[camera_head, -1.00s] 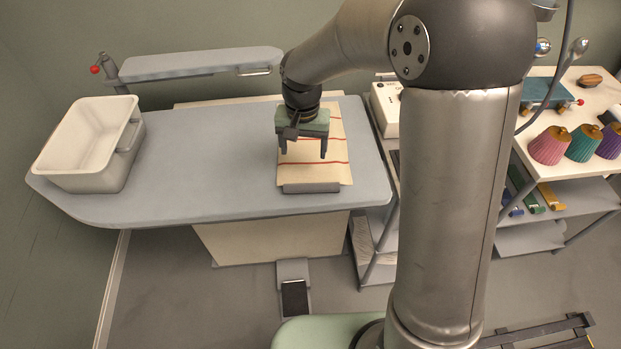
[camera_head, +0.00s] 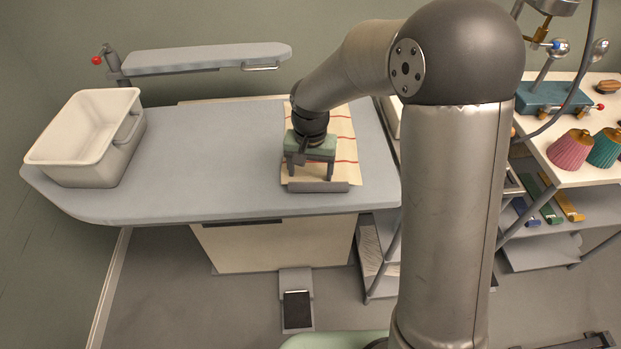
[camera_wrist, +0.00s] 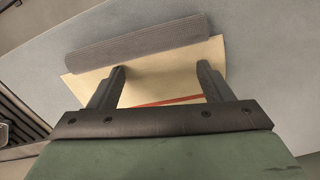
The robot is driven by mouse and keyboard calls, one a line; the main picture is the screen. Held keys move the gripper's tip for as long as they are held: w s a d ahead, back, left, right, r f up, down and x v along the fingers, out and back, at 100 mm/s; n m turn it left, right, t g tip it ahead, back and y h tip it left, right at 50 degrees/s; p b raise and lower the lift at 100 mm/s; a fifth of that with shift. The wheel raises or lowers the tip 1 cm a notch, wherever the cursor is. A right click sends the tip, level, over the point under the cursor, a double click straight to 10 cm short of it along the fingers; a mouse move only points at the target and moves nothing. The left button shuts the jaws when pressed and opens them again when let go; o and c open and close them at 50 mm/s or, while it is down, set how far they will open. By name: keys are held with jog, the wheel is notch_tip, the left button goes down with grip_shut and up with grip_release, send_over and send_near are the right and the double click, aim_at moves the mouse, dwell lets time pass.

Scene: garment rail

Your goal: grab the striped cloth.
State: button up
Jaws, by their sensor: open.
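The striped cloth (camera_head: 345,139) is cream with thin red stripes. It lies flat on the grey board, and a dark grey bar or roll (camera_head: 318,187) lies along its front edge. In the wrist view the cloth (camera_wrist: 160,85) spreads beneath the fingers, with one red stripe showing between them and the ribbed grey bar (camera_wrist: 140,42) beyond. My gripper (camera_head: 311,176) is open and empty, pointing down over the front part of the cloth. Its fingertips (camera_wrist: 161,68) are apart, near the cloth's front edge. I cannot tell whether they touch the cloth. My arm hides some of the cloth's back part.
The grey board (camera_head: 215,160) is clear left of the cloth. A white bin (camera_head: 95,170) stands at its left end. A narrow raised board (camera_head: 200,58) runs along the back. At right, a shelf unit (camera_head: 590,178) holds pink and teal cones.

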jog(key=shift+f, duration=0.1)
grip_shut()
notch_tip(320, 180, up, 12)
jog(key=p, duration=0.7)
jog(key=shift+p, duration=0.4)
notch_tip(320, 180, up, 27)
jog(key=p, duration=0.3)
